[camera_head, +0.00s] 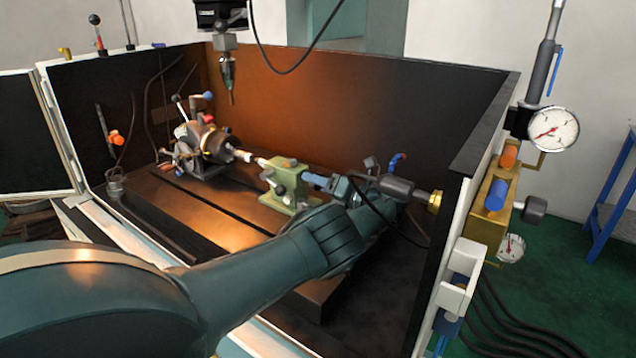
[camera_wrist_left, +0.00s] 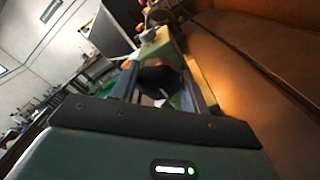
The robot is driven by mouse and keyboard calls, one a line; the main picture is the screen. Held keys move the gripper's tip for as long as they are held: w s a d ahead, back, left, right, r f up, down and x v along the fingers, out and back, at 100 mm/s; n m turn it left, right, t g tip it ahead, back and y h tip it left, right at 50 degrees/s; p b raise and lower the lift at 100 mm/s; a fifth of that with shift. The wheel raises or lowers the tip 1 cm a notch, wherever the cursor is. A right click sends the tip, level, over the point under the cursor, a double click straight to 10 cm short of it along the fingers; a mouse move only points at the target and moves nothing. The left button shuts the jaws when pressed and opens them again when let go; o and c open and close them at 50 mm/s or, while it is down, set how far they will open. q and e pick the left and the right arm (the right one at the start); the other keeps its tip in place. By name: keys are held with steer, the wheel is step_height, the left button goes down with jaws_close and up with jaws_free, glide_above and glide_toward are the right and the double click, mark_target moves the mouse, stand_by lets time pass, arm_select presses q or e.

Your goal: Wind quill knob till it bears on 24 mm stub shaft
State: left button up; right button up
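The indexing chuck (camera_head: 212,145) stands at the left of the dark machine bed. A short bright stub shaft (camera_head: 243,155) sticks out of its jaws toward the green tailstock (camera_head: 285,185). A thin tip from the tailstock points at the shaft; whether they touch is too small to tell. My left gripper (camera_head: 322,182) is at the tailstock's right end, its fingers pointing at it. In the left wrist view a dark faceted quill knob (camera_wrist_left: 158,80) sits between the two fingers, in front of the green body. Whether the fingers press on it is unclear. My right gripper is not in view.
A pointed tool (camera_head: 228,80) hangs above the chuck. Enclosure walls stand behind and at the right, with a brass valve block (camera_head: 490,205) and dial gauge (camera_head: 553,130) outside. The bed (camera_head: 215,215) in front of the chuck is clear.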

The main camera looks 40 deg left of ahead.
arm_select(q)
steer(key=o, duration=0.3)
steer(key=shift+o, duration=0.2)
steer(key=d, duration=0.7)
steer(key=shift+w+d+b, duration=0.25)
steer(key=shift+w+b, duration=0.15)
steer(key=shift+w, duration=0.05)
